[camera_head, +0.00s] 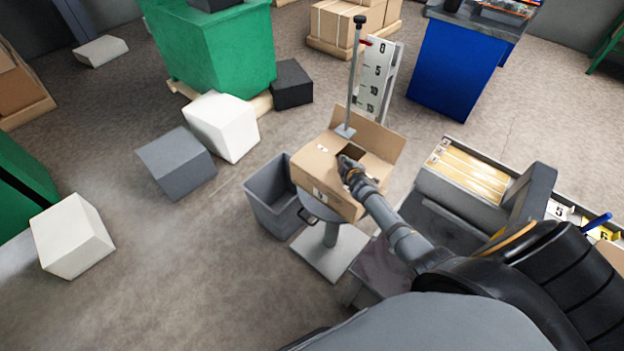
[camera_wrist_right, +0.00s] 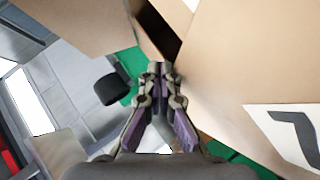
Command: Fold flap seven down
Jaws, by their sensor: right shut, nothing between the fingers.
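An open cardboard box (camera_head: 316,160) sits on a round grey pedestal. One flap (camera_head: 372,133) stands up at its back right, and a dark gap shows in its top. A white label shows low on its front side, too small to read there. In the right wrist view a cardboard panel (camera_wrist_right: 240,70) with a black 7 on a white label fills the right side. My right gripper (camera_head: 345,163) is shut and empty, its tips at the box top beside the gap. It also shows in the right wrist view (camera_wrist_right: 160,70); whether it touches cardboard I cannot tell. My left gripper is out of view.
A post (camera_head: 354,80) rises behind the box, near a numbered board (camera_head: 376,75). A grey bin (camera_head: 268,200) stands left of the pedestal. Grey and white blocks sit on the floor at left.

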